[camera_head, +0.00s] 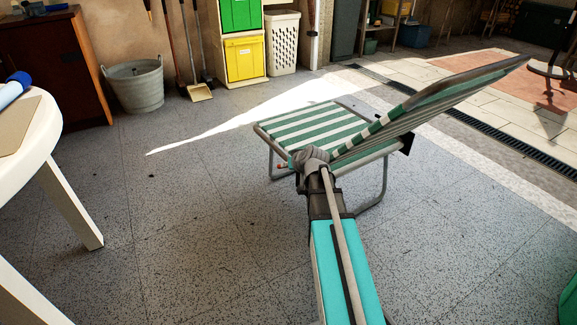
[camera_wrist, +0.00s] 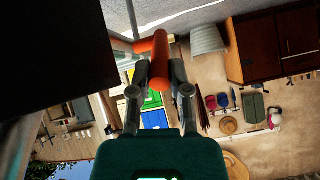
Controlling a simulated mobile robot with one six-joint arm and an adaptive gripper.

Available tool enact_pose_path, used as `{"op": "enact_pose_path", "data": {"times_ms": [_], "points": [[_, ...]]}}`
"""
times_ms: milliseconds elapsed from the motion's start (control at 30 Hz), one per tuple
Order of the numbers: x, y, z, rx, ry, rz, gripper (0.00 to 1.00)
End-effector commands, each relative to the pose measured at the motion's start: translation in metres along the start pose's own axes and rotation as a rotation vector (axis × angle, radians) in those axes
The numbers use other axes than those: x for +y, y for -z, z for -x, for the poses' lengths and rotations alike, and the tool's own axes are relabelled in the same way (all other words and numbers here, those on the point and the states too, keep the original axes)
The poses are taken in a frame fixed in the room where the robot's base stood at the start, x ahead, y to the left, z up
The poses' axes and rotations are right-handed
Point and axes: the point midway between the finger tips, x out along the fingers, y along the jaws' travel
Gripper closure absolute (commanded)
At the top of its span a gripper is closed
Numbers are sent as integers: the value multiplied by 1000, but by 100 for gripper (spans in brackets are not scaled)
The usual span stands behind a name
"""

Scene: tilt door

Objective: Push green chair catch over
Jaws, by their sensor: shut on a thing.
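The green-and-white striped folding chair (camera_head: 312,128) stands on the paved floor, its backrest (camera_head: 440,100) sloping up to the right. My gripper (camera_head: 300,160) is at the near side of its frame, by the joint of seat and backrest. In the wrist view my gripper (camera_wrist: 159,72) is shut on an orange-red rod-like part, which looks like the chair catch (camera_wrist: 158,48). In the head view only a small reddish tip (camera_head: 284,165) shows beside my wrist; my arm hides the rest.
A white round table (camera_head: 85,215) stands at the left. A metal tub (camera_head: 136,86), green and yellow bins (camera_head: 244,58) and a white basket (camera_head: 282,42) line the back wall. The floor left of the chair is clear.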

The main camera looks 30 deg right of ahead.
Motion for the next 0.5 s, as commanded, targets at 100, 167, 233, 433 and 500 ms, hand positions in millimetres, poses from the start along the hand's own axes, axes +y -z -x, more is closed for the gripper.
{"op": "enact_pose_path", "data": {"times_ms": [100, 167, 233, 433, 500], "points": [[2, 2, -2, 3, -7, 5, 100], [1, 2, -2, 3, -6, 6, 100], [0, 2, -3, 3, -5, 7, 100], [-2, 2, -3, 2, -2, 7, 41], [-3, 2, -3, 1, 0, 7, 41]]}}
